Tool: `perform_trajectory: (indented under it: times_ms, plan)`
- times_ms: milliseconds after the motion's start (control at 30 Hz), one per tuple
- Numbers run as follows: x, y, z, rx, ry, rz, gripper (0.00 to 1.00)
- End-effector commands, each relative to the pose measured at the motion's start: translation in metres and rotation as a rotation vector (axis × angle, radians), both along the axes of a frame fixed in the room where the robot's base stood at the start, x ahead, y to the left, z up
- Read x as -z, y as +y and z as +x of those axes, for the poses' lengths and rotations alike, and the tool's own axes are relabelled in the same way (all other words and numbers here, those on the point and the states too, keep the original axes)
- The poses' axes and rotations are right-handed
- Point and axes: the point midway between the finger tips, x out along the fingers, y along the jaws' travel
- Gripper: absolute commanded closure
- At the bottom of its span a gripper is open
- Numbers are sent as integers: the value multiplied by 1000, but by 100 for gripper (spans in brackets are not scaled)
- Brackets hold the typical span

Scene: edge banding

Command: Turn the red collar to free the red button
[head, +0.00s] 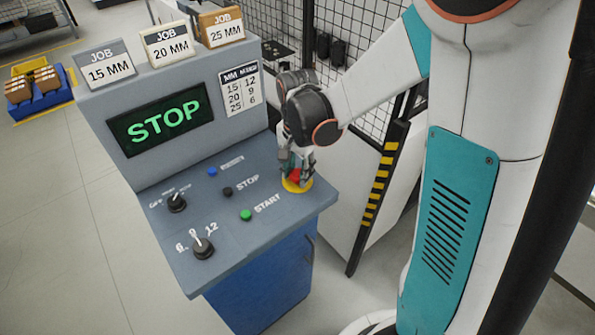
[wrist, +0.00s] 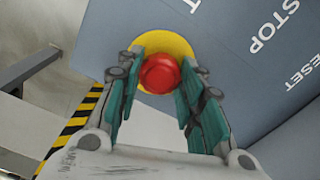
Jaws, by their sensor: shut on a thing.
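The red button with its red collar (wrist: 160,74) sits on a round yellow plate (wrist: 168,43) at the near right corner of the console's sloped panel. Button and collar are hard to tell apart. In the head view the red part (head: 295,175) shows between my fingers, above the yellow plate (head: 297,187). My gripper (head: 296,168) points down over it, with its fingers shut on the red collar from both sides. In the wrist view the teal finger pads of my gripper (wrist: 159,82) flank the red part. Exact finger contact is partly hidden.
The grey console (head: 190,95) has a screen (head: 161,121) reading STOP in green. Black knobs (head: 203,248), a green START button (head: 246,214), a black button (head: 227,192) and a blue button (head: 212,171) lie left of my gripper. A striped post (head: 378,185) stands right of the console.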

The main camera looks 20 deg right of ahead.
Motion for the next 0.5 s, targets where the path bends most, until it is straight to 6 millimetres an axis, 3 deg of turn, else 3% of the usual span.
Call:
perform_trajectory:
  times_ms: [500]
  plan:
    - [0, 0, 0, 131, 0, 0, 89]
